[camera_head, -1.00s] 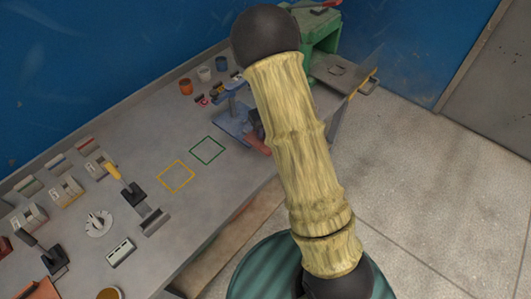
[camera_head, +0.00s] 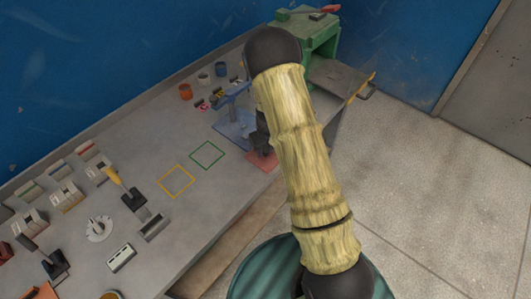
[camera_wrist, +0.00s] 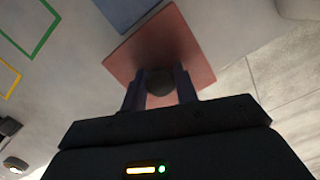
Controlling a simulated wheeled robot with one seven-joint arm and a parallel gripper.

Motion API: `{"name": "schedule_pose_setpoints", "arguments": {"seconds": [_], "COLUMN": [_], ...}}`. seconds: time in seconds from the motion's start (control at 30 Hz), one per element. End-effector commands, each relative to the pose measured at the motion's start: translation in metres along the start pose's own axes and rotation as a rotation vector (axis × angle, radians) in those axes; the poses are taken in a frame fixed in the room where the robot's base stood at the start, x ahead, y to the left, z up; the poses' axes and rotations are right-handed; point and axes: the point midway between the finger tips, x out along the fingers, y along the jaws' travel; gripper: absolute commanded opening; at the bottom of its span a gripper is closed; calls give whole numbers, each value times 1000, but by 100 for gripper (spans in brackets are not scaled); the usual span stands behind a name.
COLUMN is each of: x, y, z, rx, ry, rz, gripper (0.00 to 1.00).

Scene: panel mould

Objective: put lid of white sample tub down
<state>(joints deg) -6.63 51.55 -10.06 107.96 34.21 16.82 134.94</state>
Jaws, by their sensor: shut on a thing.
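My gripper (camera_wrist: 160,88) is shut on a small dark rounded thing (camera_wrist: 159,80), which seems to be the lid or its knob. The fingers stand on either side of it. Behind it in the wrist view is a reddish square pad (camera_wrist: 150,35); I cannot tell whether the held thing touches it. In the head view my gripper (camera_head: 262,138) is a dark shape, partly hidden by my arm, at the pad (camera_head: 263,162) near the bench's front edge. A small whitish tub (camera_head: 204,78) stands at the back of the bench.
An orange cup (camera_head: 185,91) and a grey cup (camera_head: 221,69) flank the tub. A blue stand (camera_head: 234,125) is close left of my gripper. Green (camera_head: 207,155) and yellow (camera_head: 177,181) outlined squares are empty. A green cabinet (camera_head: 318,38) stands at the far end.

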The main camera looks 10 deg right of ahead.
Motion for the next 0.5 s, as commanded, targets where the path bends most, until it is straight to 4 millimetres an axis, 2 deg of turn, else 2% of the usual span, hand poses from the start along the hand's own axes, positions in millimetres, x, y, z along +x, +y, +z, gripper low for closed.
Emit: {"name": "schedule_pose_setpoints", "arguments": {"seconds": [0.1,0.2,0.5], "x": [17,24,27], "y": [0,0,0], "z": [-3,-3,-3], "rx": [2,1,0], "ry": [5,1,1], "rz": [1,1,0], "gripper": [7,7,7]}}
